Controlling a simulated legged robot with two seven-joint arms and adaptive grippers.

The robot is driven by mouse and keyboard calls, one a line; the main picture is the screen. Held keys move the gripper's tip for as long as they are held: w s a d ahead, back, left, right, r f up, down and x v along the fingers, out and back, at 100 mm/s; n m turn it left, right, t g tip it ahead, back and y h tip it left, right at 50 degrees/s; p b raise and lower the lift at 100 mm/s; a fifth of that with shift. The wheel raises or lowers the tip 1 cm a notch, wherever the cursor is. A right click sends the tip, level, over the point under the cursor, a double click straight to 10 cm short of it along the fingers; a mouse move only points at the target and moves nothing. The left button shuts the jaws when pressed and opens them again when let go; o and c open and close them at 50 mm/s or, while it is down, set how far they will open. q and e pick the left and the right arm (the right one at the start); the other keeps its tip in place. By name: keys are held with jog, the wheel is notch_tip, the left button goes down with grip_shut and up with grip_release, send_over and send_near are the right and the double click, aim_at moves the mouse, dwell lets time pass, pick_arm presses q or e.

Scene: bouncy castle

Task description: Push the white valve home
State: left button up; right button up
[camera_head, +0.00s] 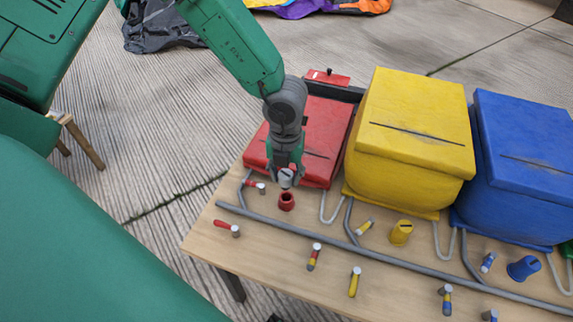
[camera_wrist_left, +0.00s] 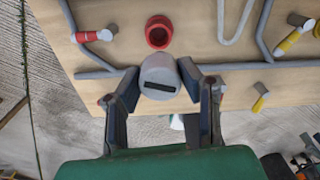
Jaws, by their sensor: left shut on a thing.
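The white valve (camera_wrist_left: 160,69) is a short pale cylinder with a dark slot across its end. My left gripper (camera_wrist_left: 163,88) is shut on it, one finger on each side. In the head view the valve (camera_head: 286,179) shows at the tip of my left gripper (camera_head: 287,170), in front of the red box. A red round socket (camera_wrist_left: 158,32) with an open hole is on the board beside the valve; it also shows in the head view (camera_head: 286,202). The valve is apart from the hole, not in it. Its height above the board is hard to tell. My right gripper is not in view.
The wooden table (camera_head: 205,242) bears grey pipes and several small coloured handles. A red box (camera_head: 325,120), a yellow box (camera_head: 415,130) and a blue box (camera_head: 520,150) stand along its back. A yellow knob (camera_head: 401,232) and a blue knob (camera_head: 523,268) sit before them.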

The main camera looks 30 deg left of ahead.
aim_at(286, 187)
pick_arm(q)
jog(key=n, duration=0.2)
jog(key=shift+w+a+r+n, duration=0.25)
jog(key=shift+w+n, duration=0.1)
jog(key=shift+n, duration=0.05)
jog(key=shift+w+n, duration=0.1)
jog(key=shift+n, duration=0.4)
jog(key=shift+d+f+b, duration=0.1)
jog(key=shift+f+b, duration=0.55)
jog(key=shift+f, duration=0.1)
notch_tip(286, 187, down, 4)
jog(key=b, duration=0.3)
jog(key=shift+r, duration=0.15)
jog(key=shift+f, duration=0.2)
jog(key=shift+f, duration=0.3)
jog(key=shift+p, duration=0.3)
dwell(0.4)
jog(key=shift+f, duration=0.1)
dwell(0.4)
